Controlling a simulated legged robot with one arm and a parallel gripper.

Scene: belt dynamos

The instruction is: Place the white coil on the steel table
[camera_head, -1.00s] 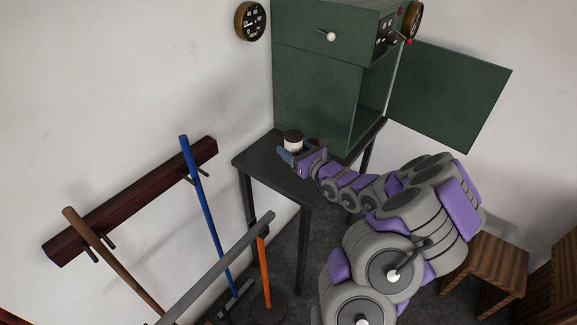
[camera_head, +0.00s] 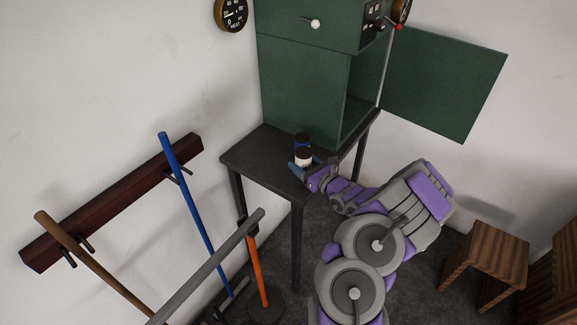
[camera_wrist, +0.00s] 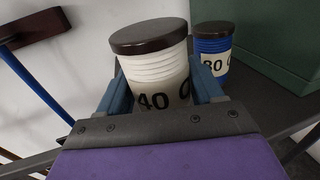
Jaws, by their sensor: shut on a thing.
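The white coil (camera_wrist: 160,68), a ribbed white cylinder with a dark lid and black "40" marking, stands upright between the blue fingers of my gripper (camera_wrist: 160,88) in the wrist view. My gripper is shut on it. In the head view the white coil (camera_head: 303,156) is at the dark steel table (camera_head: 250,158), near its right side. I cannot tell whether its base touches the tabletop; the gripper hides it in the wrist view. A blue coil (camera_wrist: 212,50) marked "80" stands on the table just behind and to the right of it.
A green cabinet (camera_head: 305,92) with an open door (camera_head: 445,85) stands at the back of the table. The table's left part is clear. A wall rack (camera_head: 110,205) with long-handled tools is at left. A wooden stool (camera_head: 490,255) is at right.

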